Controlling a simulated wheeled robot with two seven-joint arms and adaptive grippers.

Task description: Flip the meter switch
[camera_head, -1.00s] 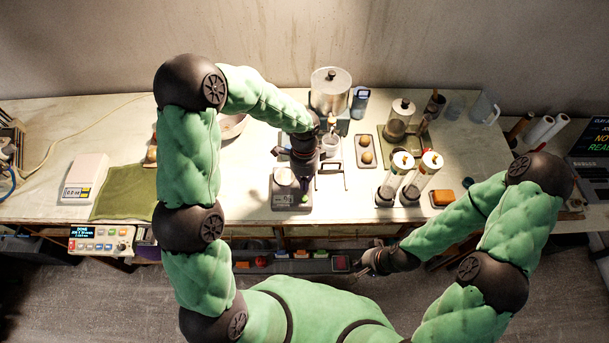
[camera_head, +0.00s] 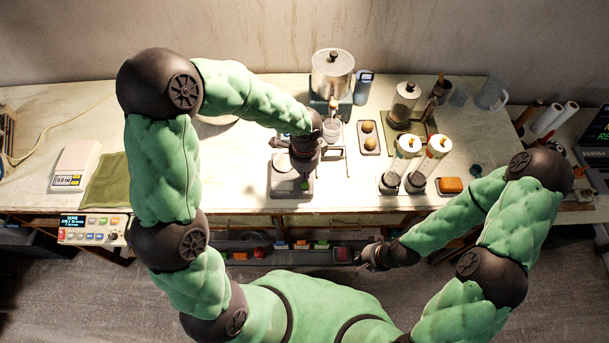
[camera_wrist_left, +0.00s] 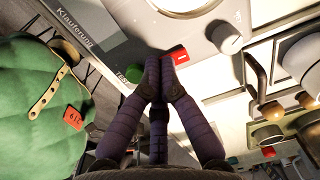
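A grey instrument (camera_head: 279,189) stands at the bench's front edge, under my left gripper (camera_head: 304,174).
A white scale (camera_head: 76,166) and a control box (camera_head: 93,229) reading DONE are at the left. Glass cylinders (camera_head: 416,170), an orange block (camera_head: 451,185) and a tray with two round things (camera_head: 368,138) stand right of the instrument. A metal pot (camera_head: 332,74) stands behind.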

